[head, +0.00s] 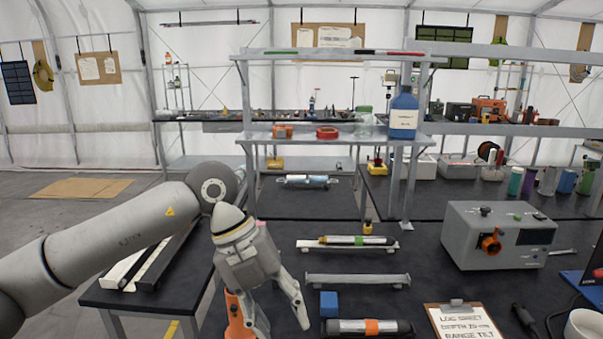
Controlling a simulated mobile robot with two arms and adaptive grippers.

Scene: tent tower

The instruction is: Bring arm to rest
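My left arm comes in from the left, over the near left end of the black-topped table (400,268). Its gripper (280,322) points down toward the front of the table. The two fingers are spread apart with nothing visible between them. An orange thing (237,318) stands right beside the left finger and is partly hidden by it. My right arm and gripper are not in view.
A blue block (328,304) and a dark cylinder with an orange band (368,328) lie right of the gripper. A metal shelf (330,141) bears a blue bottle (403,112).

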